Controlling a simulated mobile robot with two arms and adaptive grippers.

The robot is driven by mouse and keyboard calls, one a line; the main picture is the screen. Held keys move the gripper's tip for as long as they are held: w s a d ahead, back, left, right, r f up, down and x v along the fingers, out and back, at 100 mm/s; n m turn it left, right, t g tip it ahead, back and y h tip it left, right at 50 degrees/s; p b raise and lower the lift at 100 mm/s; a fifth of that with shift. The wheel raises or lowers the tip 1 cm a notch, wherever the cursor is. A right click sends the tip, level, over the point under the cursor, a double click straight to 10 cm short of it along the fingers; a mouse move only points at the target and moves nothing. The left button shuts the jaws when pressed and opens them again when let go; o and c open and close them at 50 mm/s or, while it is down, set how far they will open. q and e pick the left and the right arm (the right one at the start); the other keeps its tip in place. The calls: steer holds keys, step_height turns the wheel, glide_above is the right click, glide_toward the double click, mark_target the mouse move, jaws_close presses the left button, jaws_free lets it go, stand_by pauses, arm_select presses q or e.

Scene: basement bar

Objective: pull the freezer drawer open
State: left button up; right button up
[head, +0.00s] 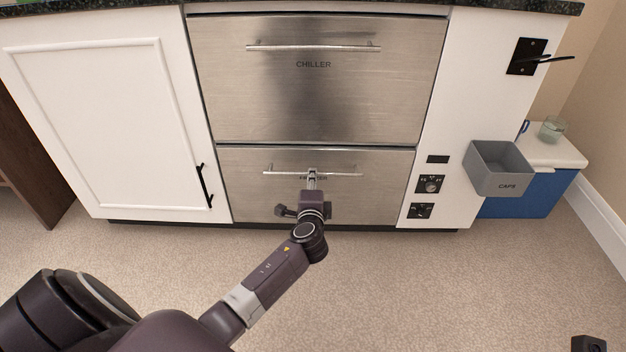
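The lower steel drawer (375,197) sits under the drawer marked CHILLER and looks closed. Its label is mostly hidden behind my gripper; only bits of lettering show. Its horizontal bar handle (345,174) runs across the upper part of its front. My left gripper (312,177) reaches in from the lower left, with its fingertips at the middle of this handle. The fingers are small and seen from behind, so I cannot tell whether they grip the bar.
The chiller drawer (317,95) above is closed. A white cabinet door (100,125) is at left. At right are a switch panel (429,184), a grey CAPS bin (498,172) and a blue cooler (528,198) with a glass (552,130). The carpet (400,285) in front is clear.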

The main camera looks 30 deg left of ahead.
mark_target(316, 151)
arm_select(q)
steer(key=b+x, duration=0.1)
steer(key=x, duration=0.4)
steer(key=shift+b, duration=0.3)
steer(key=shift+c, duration=0.2)
jaws_close()
